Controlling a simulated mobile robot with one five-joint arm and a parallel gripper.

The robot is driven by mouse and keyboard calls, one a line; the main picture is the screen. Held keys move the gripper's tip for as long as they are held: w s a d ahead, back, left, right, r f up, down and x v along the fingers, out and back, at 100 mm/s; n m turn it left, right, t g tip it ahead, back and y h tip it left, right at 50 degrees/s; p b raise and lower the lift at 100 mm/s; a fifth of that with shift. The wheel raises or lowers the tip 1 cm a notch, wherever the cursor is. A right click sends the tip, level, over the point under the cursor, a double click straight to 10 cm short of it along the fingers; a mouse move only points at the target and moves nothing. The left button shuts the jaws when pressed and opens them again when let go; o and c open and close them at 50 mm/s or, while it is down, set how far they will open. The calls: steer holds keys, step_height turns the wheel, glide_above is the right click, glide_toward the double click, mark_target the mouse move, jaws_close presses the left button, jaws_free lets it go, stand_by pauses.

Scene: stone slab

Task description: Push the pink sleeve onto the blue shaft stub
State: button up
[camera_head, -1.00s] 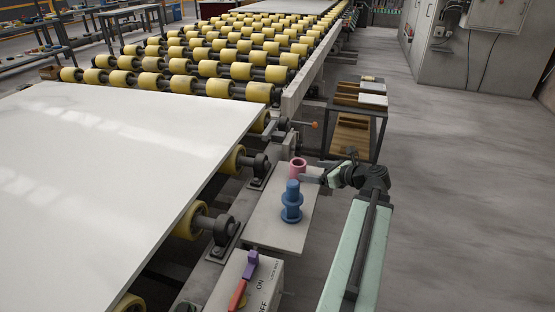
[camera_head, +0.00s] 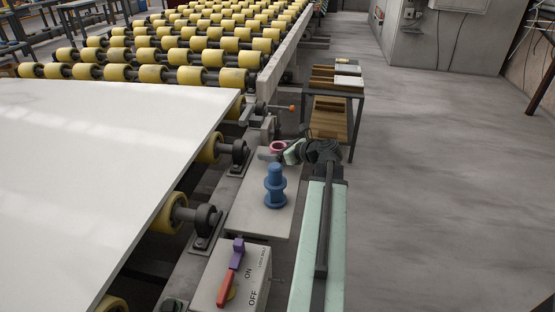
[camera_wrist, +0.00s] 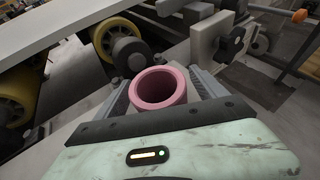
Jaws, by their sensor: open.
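The pink sleeve (camera_head: 277,146) stands upright at the far end of the light plate, behind the blue shaft stub (camera_head: 275,188). Its lower part is hidden by my gripper in the head view. The blue shaft stub stands upright on the plate, with a wide flange round it and its top bare. My gripper (camera_head: 280,154) is open at the sleeve. In the wrist view the sleeve (camera_wrist: 160,88) shows its open bore between my two grey fingers, one on each side; I cannot tell whether either finger touches it.
The light plate (camera_head: 262,222) has bare room around the stub. A switch box (camera_head: 229,290) with a red and purple lever stands in front. Yellow rollers and bearing blocks (camera_head: 206,220) line the left, beside the white slab (camera_head: 90,170). A small shelf table (camera_head: 335,100) stands behind.

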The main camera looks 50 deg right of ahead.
steer(key=shift+w, duration=0.15)
steer(key=c, duration=1.5)
step_height(320, 180, up, 10)
steer(key=p, duration=1)
steer(key=shift+r, duration=0.15)
steer(key=shift+c, duration=0.2)
steer(key=shift+f, duration=0.2)
